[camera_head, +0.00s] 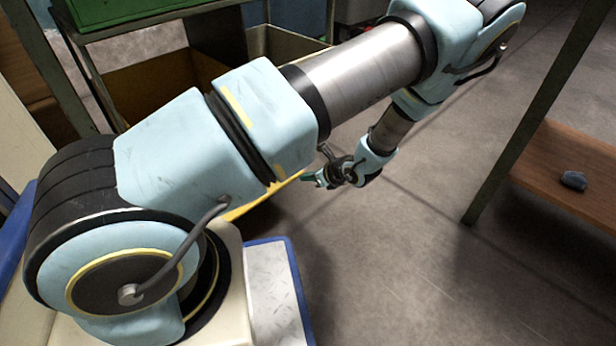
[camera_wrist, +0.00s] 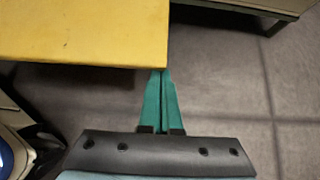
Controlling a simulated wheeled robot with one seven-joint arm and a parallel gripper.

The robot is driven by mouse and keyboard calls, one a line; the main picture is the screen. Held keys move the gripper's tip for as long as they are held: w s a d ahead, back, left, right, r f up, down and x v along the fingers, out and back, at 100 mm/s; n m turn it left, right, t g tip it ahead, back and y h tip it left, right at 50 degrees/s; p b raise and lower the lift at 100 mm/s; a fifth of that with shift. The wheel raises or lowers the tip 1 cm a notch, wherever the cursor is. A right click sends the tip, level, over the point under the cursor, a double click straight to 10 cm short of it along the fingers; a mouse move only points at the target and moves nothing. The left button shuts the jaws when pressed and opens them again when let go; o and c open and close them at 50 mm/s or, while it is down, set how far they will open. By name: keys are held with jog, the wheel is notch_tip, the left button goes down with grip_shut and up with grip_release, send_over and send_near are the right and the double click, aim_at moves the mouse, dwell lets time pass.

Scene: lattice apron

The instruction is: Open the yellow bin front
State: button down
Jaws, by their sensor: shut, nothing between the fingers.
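The yellow bin front (camera_wrist: 85,32) fills the upper left of the wrist view as a flat yellow panel with a straight lower edge. In the head view only a yellow strip of it (camera_head: 258,199) shows below my arm; the rest is hidden behind the arm. My gripper (camera_wrist: 162,75) has its green fingers shut together and empty. Its fingertips are at the panel's lower right corner in the wrist view; I cannot tell whether they touch it. In the head view my gripper (camera_head: 309,179) is small, at the right end of the yellow strip.
A metal rack with a green bin (camera_head: 115,14) stands at the upper left. A wooden shelf (camera_head: 560,165) with a dark blue-grey object (camera_head: 574,180) stands at the right behind a green post (camera_head: 520,125). Grey floor (camera_head: 400,270) is clear between them.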

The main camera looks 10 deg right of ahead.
notch_tip(320, 180, up, 7)
jog(key=w+g+h+p, duration=0.1)
jog(key=p, duration=0.4)
jog(key=shift+a+g, duration=0.3)
jog(key=shift+g, duration=0.1)
